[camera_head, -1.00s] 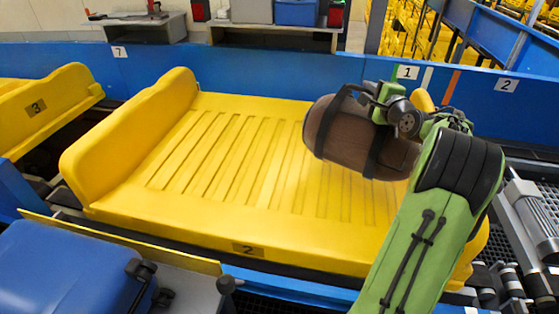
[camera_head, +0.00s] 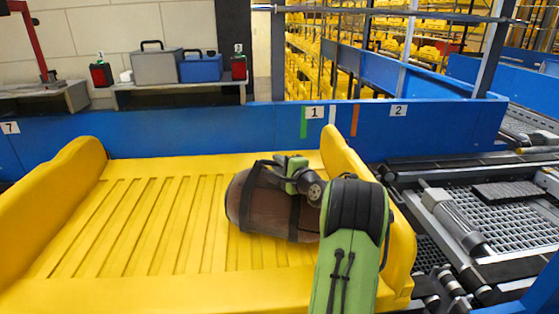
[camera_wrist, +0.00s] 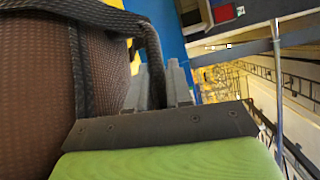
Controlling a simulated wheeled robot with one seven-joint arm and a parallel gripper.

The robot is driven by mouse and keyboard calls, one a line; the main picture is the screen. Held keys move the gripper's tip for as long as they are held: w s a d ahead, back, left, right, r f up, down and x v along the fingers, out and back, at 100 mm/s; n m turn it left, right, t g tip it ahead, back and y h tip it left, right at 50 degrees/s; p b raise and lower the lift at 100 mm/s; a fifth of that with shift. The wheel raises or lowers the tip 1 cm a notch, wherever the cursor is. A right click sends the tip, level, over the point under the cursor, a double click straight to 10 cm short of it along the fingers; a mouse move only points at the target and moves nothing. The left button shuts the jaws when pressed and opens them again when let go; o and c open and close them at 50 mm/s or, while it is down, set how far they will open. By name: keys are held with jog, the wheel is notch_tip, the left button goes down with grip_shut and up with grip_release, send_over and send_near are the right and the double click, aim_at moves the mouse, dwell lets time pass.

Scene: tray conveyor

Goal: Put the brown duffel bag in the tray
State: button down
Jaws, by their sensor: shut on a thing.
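The brown duffel bag (camera_head: 262,210) with dark straps is over the right part of the yellow tray (camera_head: 140,220) in the head view. My gripper (camera_head: 278,170) is at the top of the bag, and my green arm hides the bag's right end. In the wrist view, the bag (camera_wrist: 35,90) fills the left side and a dark strap runs to the grey fingers of my gripper (camera_wrist: 160,85), which are shut on it. I cannot tell whether the bag's underside touches the tray floor.
The tray has raised yellow ends at left and right (camera_head: 350,160). A blue wall (camera_head: 200,130) runs behind it. A grey case (camera_head: 157,67) and a blue case (camera_head: 201,68) stand on a shelf beyond. Conveyor machinery (camera_head: 490,220) lies to the right.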

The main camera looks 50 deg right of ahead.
jog(key=shift+r, duration=0.15)
jog(key=c, duration=1.3)
grip_release()
jog(key=shift+f, duration=0.2)
jog(key=shift+c, duration=0.2)
jog(key=o, duration=0.3)
